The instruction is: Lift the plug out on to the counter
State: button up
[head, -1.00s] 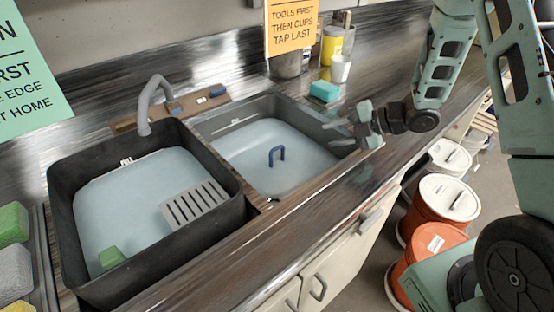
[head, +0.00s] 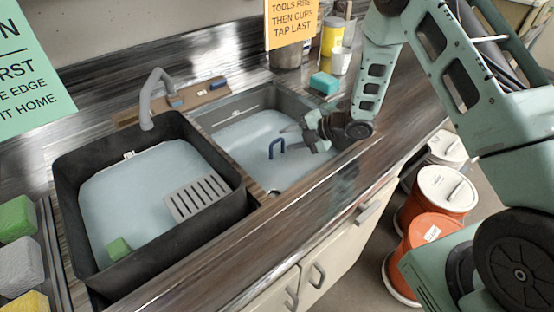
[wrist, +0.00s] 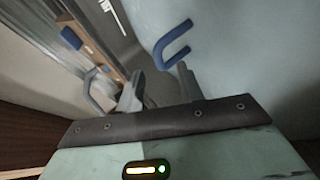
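The plug shows as a dark blue looped handle (head: 277,148) standing up in the water of the right basin (head: 228,104). The water hides whatever is below the handle. My gripper (head: 297,138) hangs over this basin, just right of the handle, with its fingers pointing left toward it. In the wrist view the two fingers (wrist: 158,88) are apart with nothing between them. The blue handle (wrist: 172,42) is beyond the fingertips there, nearer the right finger. I cannot tell whether that finger touches it.
The left basin (head: 82,235) holds water, a slotted grey plate (head: 197,198) and a green block (head: 119,249). A tap (head: 152,95) stands behind the basins. A teal sponge (head: 323,83), a white cup (head: 341,61) and a yellow can (head: 332,36) stand behind right. The front counter strip (head: 290,225) is clear.

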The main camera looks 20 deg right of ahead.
aim_at(278, 141)
jog(key=x, duration=0.3)
jog(key=shift+a+f, duration=0.1)
jog(key=shift+a, duration=0.05)
grip_shut()
